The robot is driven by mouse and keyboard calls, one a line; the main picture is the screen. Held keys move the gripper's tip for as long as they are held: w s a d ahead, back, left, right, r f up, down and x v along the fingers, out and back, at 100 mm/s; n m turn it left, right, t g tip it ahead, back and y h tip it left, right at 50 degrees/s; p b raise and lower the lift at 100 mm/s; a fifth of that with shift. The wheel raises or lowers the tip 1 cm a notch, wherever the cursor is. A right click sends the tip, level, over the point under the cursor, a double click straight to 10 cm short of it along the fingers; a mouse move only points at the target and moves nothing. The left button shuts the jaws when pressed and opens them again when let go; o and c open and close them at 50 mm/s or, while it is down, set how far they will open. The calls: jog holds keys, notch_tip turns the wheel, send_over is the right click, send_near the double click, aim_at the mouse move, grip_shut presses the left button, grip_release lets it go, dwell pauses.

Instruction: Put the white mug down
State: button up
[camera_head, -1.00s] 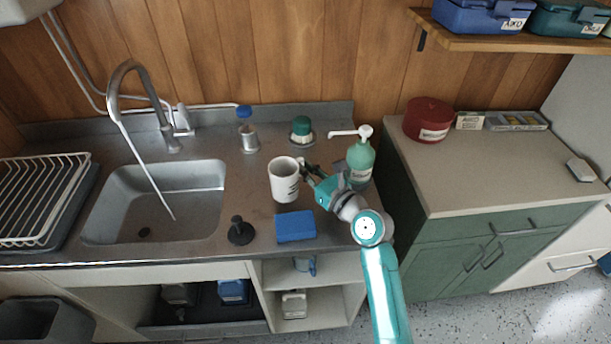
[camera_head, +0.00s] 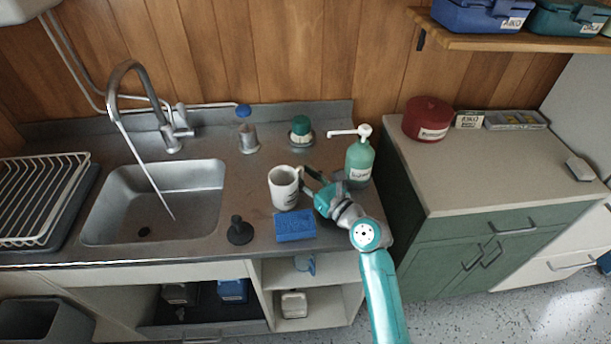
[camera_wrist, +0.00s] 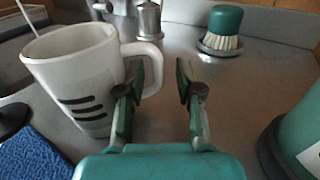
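The white mug (camera_head: 284,190) with dark stripes stands upright on the steel counter (camera_head: 262,165), right of the sink. In the wrist view the mug (camera_wrist: 85,75) fills the left side, its handle turned toward my gripper. My gripper (camera_head: 309,178) is right of the mug at the handle. In the wrist view my gripper (camera_wrist: 160,88) has its two fingers spread, with a clear gap between them. The left finger overlaps the handle loop and the right finger is clear of it. Whether the left finger touches the handle is unclear.
A blue sponge (camera_head: 295,226) and a black plunger-like item (camera_head: 239,231) lie in front of the mug. A green soap bottle (camera_head: 359,162) stands close right of my gripper.

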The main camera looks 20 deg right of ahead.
jog(key=shift+r, duration=0.2)
jog(key=v, duration=1.2)
